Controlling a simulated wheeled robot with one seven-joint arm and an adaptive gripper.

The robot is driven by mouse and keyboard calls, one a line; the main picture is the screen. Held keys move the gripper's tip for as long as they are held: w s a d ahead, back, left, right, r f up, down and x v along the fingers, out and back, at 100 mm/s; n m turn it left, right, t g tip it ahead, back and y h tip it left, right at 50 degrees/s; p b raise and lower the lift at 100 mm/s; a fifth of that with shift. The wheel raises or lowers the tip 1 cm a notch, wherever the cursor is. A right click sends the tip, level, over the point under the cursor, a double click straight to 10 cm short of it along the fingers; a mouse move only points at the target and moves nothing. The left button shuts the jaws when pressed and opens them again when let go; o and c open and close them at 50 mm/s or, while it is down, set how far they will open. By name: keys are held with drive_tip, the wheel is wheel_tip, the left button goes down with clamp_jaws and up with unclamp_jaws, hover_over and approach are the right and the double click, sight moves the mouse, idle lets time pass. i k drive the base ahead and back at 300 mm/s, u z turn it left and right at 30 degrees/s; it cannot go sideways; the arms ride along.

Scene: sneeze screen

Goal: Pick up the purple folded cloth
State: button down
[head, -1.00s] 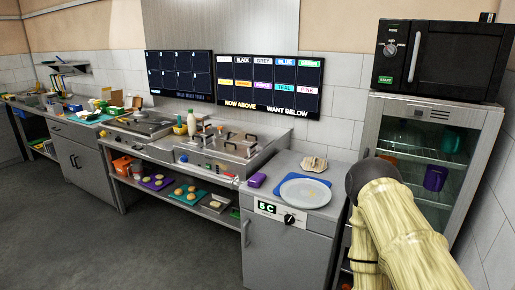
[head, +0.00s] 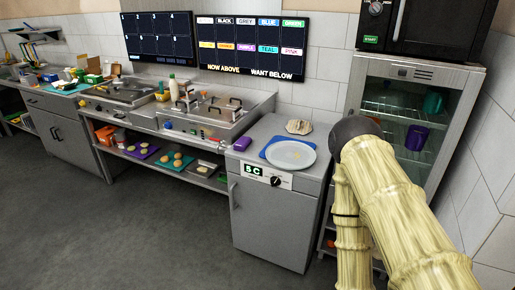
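A small purple folded item (head: 242,143), which looks like the purple folded cloth, lies on the steel counter at the left edge of the low cabinet top, left of a white plate (head: 290,154). My arm, pale yellow with a dark round joint, rises at the right of the head view, to the right of the plate and well apart from the cloth. My gripper is not in view.
The plate rests on a blue mat (head: 268,146), with a crumpled beige cloth (head: 299,127) behind it. A steel cooking unit (head: 215,112) stands left of the cloth. A glass-door cabinet (head: 400,120) with a microwave (head: 425,25) on top stands right. Floor in front is clear.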

sight(242, 143)
drive_tip(key=u, duration=0.8)
drive_tip(key=i, duration=0.85)
drive_tip(key=u, duration=0.75)
drive_tip(key=i, duration=0.8)
drive_tip(key=z, duration=0.9)
drive_tip(key=i, duration=0.6)
drive_tip(key=z, duration=0.55)
